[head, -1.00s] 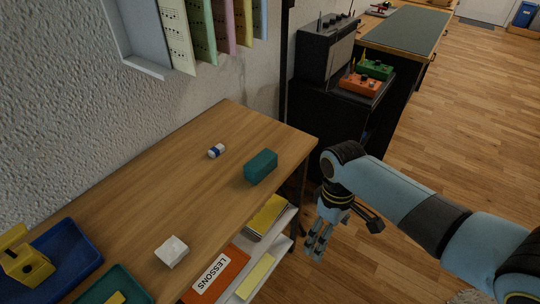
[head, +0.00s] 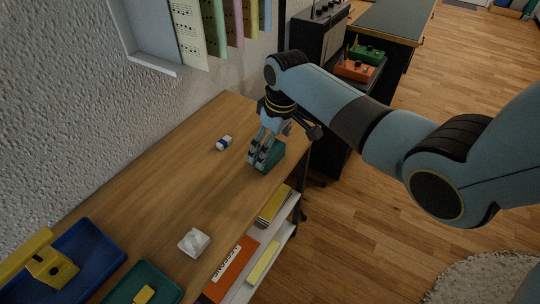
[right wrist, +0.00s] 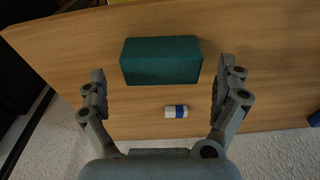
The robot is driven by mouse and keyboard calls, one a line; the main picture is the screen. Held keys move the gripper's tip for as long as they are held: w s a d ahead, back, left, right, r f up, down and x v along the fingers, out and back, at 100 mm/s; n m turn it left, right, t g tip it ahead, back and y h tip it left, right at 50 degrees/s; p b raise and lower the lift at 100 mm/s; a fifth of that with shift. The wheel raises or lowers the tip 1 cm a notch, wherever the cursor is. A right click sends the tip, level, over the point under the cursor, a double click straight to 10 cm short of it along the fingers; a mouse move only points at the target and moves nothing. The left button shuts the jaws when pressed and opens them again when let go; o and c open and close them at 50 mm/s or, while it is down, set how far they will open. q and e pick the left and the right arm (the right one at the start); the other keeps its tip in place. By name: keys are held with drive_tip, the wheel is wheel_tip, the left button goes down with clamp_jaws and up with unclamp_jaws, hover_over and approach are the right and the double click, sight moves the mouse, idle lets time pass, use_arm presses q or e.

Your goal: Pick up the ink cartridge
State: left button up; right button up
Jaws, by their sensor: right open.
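A small white piece with a blue band (head: 224,142), which looks like the ink cartridge, lies on its side on the wooden desk top (head: 190,185). It also shows in the right wrist view (right wrist: 176,112). My right gripper (head: 262,160) points down over a teal block (head: 271,161), to the right of the cartridge in the head view. In the right wrist view the open fingers (right wrist: 161,72) stand apart on either side of the teal block and cartridge, with nothing gripped. In the head view the fingers partly hide the block. My left gripper is not in view.
A blue tray (head: 88,250) with a yellow object and a green tray (head: 160,280) are at the lower left. A textured wall borders the desk's back. Bare wood surrounds the cartridge.

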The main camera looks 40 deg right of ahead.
drive_tip(key=f, duration=0.3)
drive_tip(key=shift+w+a, duration=0.15)
drive_tip(key=shift+w, duration=0.05)
drive_tip(key=c, duration=1.1)
